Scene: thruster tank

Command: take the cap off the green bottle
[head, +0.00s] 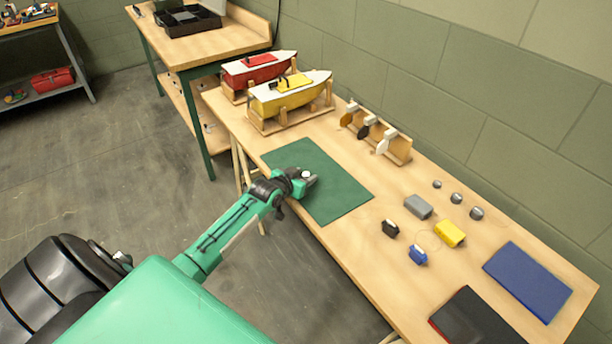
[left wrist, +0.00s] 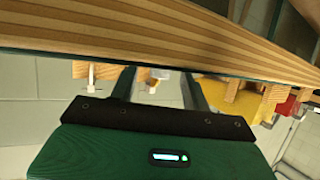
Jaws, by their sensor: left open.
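I cannot make out a green bottle or its cap in either view. My left gripper (head: 305,181) reaches in low over the near left part of the dark green mat (head: 340,190). A small white spot shows at the gripper, and I cannot tell what it is. In the left wrist view the two fingers of my left gripper (left wrist: 160,84) stand apart, with no held object visible between them. The table's layered wooden edge (left wrist: 170,30) crosses above them in that view. My right gripper is not in view.
A yellow boat (head: 289,95) and a red boat (head: 257,71) stand on wooden cradles at the table's far end. A propeller rack (head: 394,146) is along the wall side. Small blocks, including a yellow one (head: 450,233), and a blue mat (head: 527,281) lie to the right.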

